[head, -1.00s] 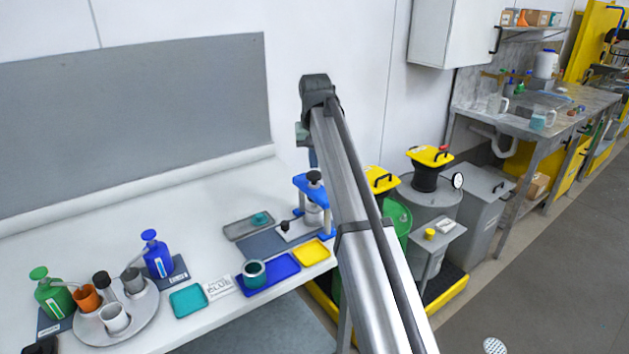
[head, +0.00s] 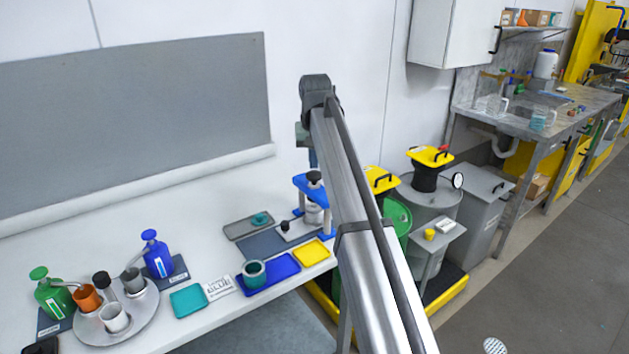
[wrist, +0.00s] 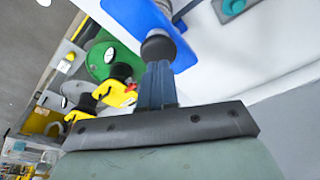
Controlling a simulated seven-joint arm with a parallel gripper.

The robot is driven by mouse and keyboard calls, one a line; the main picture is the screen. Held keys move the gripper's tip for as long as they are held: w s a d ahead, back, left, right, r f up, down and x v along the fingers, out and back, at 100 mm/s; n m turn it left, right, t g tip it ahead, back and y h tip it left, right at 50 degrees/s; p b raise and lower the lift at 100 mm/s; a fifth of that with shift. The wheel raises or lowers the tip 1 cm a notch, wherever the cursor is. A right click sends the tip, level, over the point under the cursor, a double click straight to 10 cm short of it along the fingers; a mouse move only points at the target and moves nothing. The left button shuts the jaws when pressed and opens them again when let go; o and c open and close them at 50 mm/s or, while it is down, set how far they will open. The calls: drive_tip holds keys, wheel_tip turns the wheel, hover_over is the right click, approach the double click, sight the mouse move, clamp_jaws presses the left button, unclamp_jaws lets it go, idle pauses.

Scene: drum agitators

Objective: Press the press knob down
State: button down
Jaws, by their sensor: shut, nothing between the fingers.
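The press is a blue frame (head: 304,185) with a black round press knob (head: 314,177) on top, on the worktable in the head view. The knob (wrist: 158,47) also shows in the wrist view, above the blue frame (wrist: 130,18). My gripper (head: 313,160) is just above the knob in the head view, partly hidden by my arm. In the wrist view its closed blue-grey fingers (wrist: 157,72) point at the knob, and their tips overlap its edge. I cannot tell whether they touch it. The gripper is shut and empty.
A yellow tray (head: 311,253), a blue tray (head: 284,268) and a grey tray (head: 233,231) lie near the press. Blue (head: 157,256) and green (head: 52,298) pump bottles stand at the left. A green drum (head: 396,217) and yellow-lidded containers stand right of the table.

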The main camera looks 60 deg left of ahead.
drive_tip(key=shift+f, duration=0.15)
drive_tip(key=shift+f, duration=1)
drive_tip(key=shift+r, duration=0.75)
